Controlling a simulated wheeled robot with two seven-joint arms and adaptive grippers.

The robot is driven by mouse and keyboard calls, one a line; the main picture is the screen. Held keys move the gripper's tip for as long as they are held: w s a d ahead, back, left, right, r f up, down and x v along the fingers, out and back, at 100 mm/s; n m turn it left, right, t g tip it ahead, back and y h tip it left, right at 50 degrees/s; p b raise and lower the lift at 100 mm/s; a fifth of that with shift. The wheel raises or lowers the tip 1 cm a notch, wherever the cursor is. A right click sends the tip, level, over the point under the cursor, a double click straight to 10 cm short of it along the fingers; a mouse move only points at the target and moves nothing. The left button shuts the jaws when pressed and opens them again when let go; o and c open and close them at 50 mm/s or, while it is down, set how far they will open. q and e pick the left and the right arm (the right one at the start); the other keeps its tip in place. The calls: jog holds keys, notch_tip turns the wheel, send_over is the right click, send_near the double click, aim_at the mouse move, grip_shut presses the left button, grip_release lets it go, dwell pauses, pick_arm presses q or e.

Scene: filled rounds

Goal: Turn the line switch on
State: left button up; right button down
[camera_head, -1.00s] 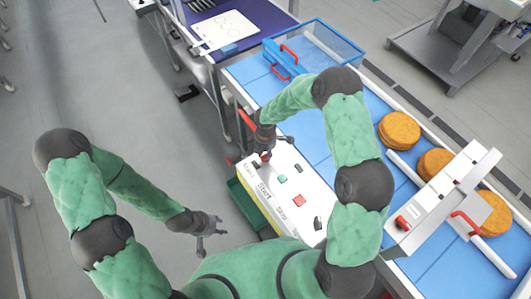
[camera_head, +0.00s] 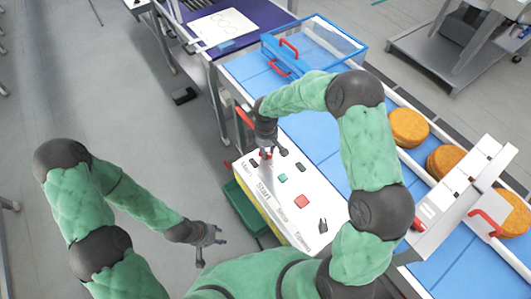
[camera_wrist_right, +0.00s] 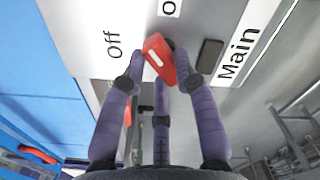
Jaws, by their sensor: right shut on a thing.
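The line switch is a small red handle (camera_wrist_right: 159,60) on the white control panel (camera_head: 262,213), beside the word Main. In the right wrist view it sits slanted between the label Off and a second label starting with O, cut by the top edge. My right gripper (camera_head: 267,152) is over the far end of the panel, its fingers (camera_wrist_right: 158,88) shut on the red handle. In the head view the gripper hides most of the handle. My left gripper (camera_head: 212,245) is open and empty, left of the panel over the floor.
The panel also bears a green button (camera_head: 283,178), a red button (camera_head: 302,201) and black switches. The blue conveyor (camera_head: 311,140) runs behind it with orange-brown rounds (camera_head: 408,127). A blue-framed clear box (camera_head: 325,45) stands at the far end. A green crate (camera_head: 243,206) is beside the panel.

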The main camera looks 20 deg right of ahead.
aim_at(267, 152)
jog(key=m+b, duration=0.2)
jog(key=m, duration=0.1)
jog(key=shift+f+m, duration=0.15)
jog(key=shift+m, duration=0.15)
jog(key=shift+s+d+m+b, duration=0.1)
jog(key=shift+m+b, duration=1.1)
jog(key=shift+m, duration=0.6)
jog(key=c, duration=0.9)
grip_release()
jog(key=shift+c, duration=0.2)
notch_tip(267, 152, up, 12)
